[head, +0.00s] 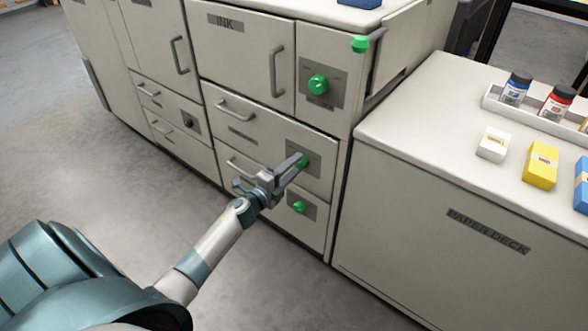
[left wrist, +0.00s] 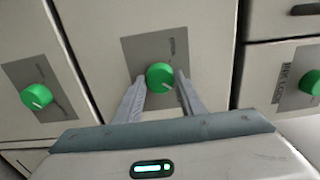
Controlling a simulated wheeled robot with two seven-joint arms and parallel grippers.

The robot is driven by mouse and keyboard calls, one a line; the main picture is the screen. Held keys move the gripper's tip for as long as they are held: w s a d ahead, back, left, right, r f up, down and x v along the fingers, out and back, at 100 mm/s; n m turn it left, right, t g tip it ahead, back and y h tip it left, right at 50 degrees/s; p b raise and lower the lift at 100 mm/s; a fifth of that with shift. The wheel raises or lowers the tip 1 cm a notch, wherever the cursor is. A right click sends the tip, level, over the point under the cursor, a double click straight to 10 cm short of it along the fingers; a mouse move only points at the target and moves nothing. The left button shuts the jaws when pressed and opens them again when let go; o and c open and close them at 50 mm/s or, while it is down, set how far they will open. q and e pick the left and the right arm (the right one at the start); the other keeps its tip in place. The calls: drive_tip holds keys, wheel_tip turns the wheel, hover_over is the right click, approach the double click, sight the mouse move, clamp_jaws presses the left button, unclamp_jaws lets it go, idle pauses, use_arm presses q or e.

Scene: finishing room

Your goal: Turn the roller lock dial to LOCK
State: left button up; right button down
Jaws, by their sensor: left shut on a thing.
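A green dial (head: 304,160) sits on a grey plate on the middle drawer front of the cabinet, in the head view. My left gripper (head: 299,162) reaches it from the lower left and is shut on it. In the left wrist view the same dial (left wrist: 160,77) lies between the two fingertips, on its grey plate (left wrist: 128,50). The lettering on this plate is too small to read, so I cannot tell its setting or confirm its name. My right gripper is in neither view.
Similar green dials sit above (head: 318,84) and below (head: 298,207) the held one. Drawer handles (head: 236,112) stick out to the left. The paper deck (head: 430,190) stands close on the right, with bottles and small boxes on top. The floor (head: 70,160) at left is clear.

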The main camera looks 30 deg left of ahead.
use_arm(q)
drive_tip(key=shift+f+m, duration=0.1)
drive_tip(key=shift+m, duration=0.7)
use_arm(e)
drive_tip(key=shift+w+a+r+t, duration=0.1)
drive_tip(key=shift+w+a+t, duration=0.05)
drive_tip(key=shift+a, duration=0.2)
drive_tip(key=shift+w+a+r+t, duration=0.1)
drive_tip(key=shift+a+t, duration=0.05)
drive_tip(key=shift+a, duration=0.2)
use_arm(q)
drive_tip(key=shift+m, duration=0.3)
drive_tip(key=o, duration=1)
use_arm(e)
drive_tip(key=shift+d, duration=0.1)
use_arm(q)
drive_tip(key=shift+s, duration=0.1)
drive_tip(key=s, duration=0.5)
drive_tip(key=s+a, duration=0.1)
drive_tip(key=s, duration=1.1)
drive_tip(key=shift+s+a+b, duration=0.1)
drive_tip(key=shift+a+b, duration=0.05)
drive_tip(key=shift+b, duration=0.15)
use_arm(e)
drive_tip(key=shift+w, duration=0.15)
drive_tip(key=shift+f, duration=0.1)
